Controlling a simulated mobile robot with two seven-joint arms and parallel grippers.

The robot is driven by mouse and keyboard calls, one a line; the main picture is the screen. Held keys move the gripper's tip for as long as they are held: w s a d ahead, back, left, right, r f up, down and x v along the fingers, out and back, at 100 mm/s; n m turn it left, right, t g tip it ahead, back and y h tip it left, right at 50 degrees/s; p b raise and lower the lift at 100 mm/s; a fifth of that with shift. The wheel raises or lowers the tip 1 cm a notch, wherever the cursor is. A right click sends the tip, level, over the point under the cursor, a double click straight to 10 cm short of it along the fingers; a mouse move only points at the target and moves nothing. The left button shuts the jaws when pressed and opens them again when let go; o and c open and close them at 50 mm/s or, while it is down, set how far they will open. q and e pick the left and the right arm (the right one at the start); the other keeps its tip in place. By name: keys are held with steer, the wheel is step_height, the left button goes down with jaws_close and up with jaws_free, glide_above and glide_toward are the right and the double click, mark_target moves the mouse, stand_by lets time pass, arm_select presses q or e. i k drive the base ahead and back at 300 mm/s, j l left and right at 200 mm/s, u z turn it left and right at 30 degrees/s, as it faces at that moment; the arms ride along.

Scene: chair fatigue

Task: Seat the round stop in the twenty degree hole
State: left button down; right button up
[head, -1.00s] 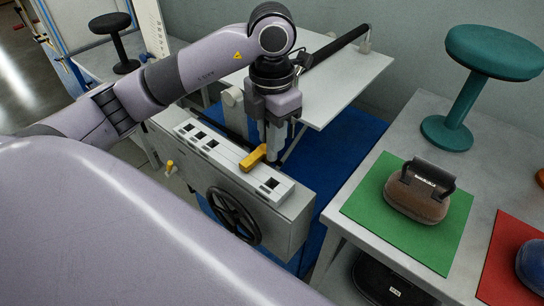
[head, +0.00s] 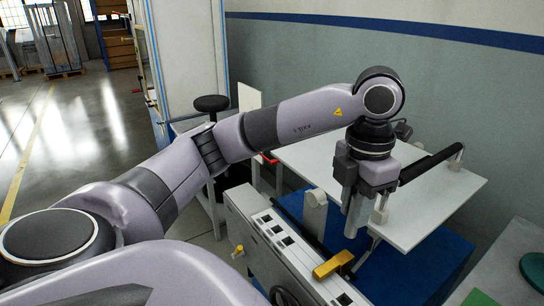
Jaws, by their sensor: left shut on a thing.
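My left gripper (head: 358,218) points down above the far side of the grey strip with square holes (head: 259,210). It is shut on a pale grey piece that I take to be the round stop; the piece blends with the grey fingers, and its shape is hard to make out. The fingertips look slightly above and behind a yellow block (head: 332,264), with a small gap in the picture. The yellow block sits across the strip and covers part of it. Several dark holes show; I cannot read which is twenty degrees. My right gripper is not in view.
The strip tops a grey machine housing (head: 250,232) with a dark handwheel (head: 284,297) at the bottom edge. A white board (head: 435,205) with a black padded bar (head: 430,163) lies behind the gripper. A blue base (head: 425,265) is below. A green mat (head: 480,298) is at lower right.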

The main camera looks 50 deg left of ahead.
mark_target(300, 257)
steer(key=j+z, duration=0.1)
steer(key=j, duration=0.3)
steer(key=k+j+z, duration=0.1)
steer(key=j, duration=0.3)
steer(key=j+z, duration=0.15)
steer(key=j, duration=0.25)
steer(key=k+j+z, duration=0.1)
steer(key=j, duration=0.25)
steer(key=k+j+z, duration=0.1)
steer(key=j, duration=0.3)
steer(key=k, duration=0.05)
